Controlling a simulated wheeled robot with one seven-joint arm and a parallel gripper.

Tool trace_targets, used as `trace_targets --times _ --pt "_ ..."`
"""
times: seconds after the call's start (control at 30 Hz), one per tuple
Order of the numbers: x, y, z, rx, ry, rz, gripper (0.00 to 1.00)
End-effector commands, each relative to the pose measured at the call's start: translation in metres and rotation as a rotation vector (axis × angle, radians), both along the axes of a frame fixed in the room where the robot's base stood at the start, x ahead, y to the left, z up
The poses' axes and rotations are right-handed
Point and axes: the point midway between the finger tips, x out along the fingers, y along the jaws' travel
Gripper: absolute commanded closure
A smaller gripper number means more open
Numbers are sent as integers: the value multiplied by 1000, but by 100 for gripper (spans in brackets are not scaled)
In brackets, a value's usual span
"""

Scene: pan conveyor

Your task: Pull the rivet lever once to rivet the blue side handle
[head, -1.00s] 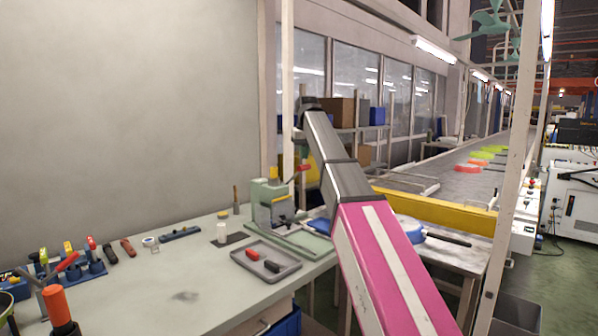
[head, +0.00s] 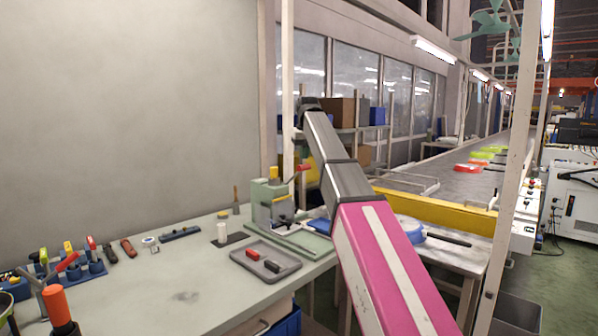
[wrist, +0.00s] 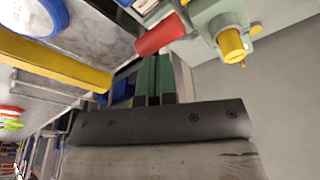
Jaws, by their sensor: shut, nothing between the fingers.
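The green rivet press (head: 268,205) stands on the bench, with a yellow cap (wrist: 232,42) on top. Its lever ends in a red grip (head: 304,167), raised at the press's right side. In the wrist view the red grip (wrist: 160,36) lies just beyond the tips of my gripper (wrist: 153,58). The green fingers are together and hold nothing. I cannot tell whether they touch the grip. In the head view my arm rises to the right of the press. A blue part (head: 320,225) shows beside the press base, partly hidden by my arm; I cannot make out the side handle clearly.
A grey tray (head: 240,257) with a red and a black piece lies before the press. A blue pan (head: 412,232) with a dark handle sits on the side table. A yellow rail (head: 440,208) borders the conveyor (head: 452,172), which carries coloured pans.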

Motion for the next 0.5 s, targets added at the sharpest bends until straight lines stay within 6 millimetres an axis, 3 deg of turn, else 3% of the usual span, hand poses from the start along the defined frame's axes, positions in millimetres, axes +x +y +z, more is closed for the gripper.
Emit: trace_targets --times 0.5 --pt "-4 -4 -25 0 0 0 100"
